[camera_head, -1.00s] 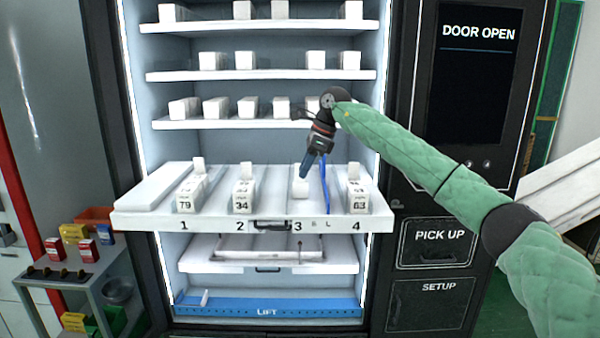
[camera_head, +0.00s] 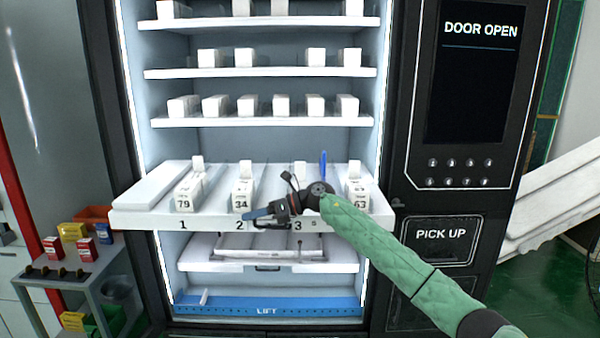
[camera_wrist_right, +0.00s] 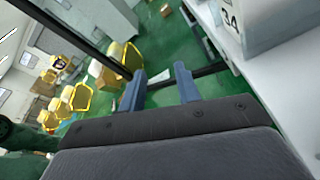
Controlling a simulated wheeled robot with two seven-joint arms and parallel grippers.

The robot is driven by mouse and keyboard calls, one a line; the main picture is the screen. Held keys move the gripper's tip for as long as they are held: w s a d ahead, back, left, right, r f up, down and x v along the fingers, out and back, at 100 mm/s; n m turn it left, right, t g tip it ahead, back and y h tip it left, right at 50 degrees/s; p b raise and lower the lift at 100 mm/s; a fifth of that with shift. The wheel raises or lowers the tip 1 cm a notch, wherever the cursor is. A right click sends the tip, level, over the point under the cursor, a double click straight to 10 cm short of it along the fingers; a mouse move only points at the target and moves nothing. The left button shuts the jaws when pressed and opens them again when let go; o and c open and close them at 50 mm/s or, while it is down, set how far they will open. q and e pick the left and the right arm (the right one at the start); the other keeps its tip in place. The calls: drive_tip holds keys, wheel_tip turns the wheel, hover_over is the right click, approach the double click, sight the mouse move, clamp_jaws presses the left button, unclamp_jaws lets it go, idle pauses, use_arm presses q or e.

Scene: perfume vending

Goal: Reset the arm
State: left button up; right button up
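My right arm, in a green padded sleeve, reaches in from the lower right in the head view. Its gripper (camera_head: 256,214) is in front of the pulled-out shelf (camera_head: 140,217), near lanes 2 and 3, and points left. In the right wrist view its two blue fingers (camera_wrist_right: 160,84) stand apart with nothing between them. The white box marked 34 (camera_head: 243,194) stands in lane 2 and shows at the upper right of the wrist view (camera_wrist_right: 262,22). The arm hides part of lane 3. My left gripper is not in view.
Boxes marked 79 (camera_head: 187,195) and 63 (camera_head: 358,197) stand in lanes 1 and 4. Higher shelves (camera_head: 260,122) hold several white boxes. A grey cart (camera_head: 85,275) with small boxes stands at the left. Room in front of the machine looks clear.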

drive_tip(key=s+d+f+n+t+h, duration=0.4)
drive_tip(key=d+f+n+t, duration=0.15)
drive_tip(key=f+n, duration=0.7)
drive_tip(key=s+d+f+n+t+h, duration=0.45)
drive_tip(key=d+f+n, duration=0.4)
drive_tip(key=f, duration=0.65)
drive_tip(key=s+d+f+n+t+h, duration=0.3)
drive_tip(key=s+d+f+n+t, duration=0.25)
drive_tip(key=f+n, duration=0.7)
drive_tip(key=s+d+f+m+g+h, duration=0.1)
drive_tip(key=s+d+f+m+g, duration=0.2)
drive_tip(key=s+f, duration=0.5)
drive_tip(key=s+d+f+m+g+h, duration=0.2)
drive_tip(key=s+d+f+m+g, duration=0.1)
drive_tip(key=s+f, duration=0.5)
drive_tip(key=s+d+f+m+g, duration=0.1)
drive_tip(key=s+f+g, duration=0.2)
drive_tip(key=s, duration=0.9)
drive_tip(key=s+d+f+m+g, duration=0.2)
drive_tip(key=s+f+g, duration=0.2)
drive_tip(key=s, duration=0.9)
drive_tip(key=shift+s+d+f, duration=0.25)
drive_tip(key=shift+f, duration=0.4)
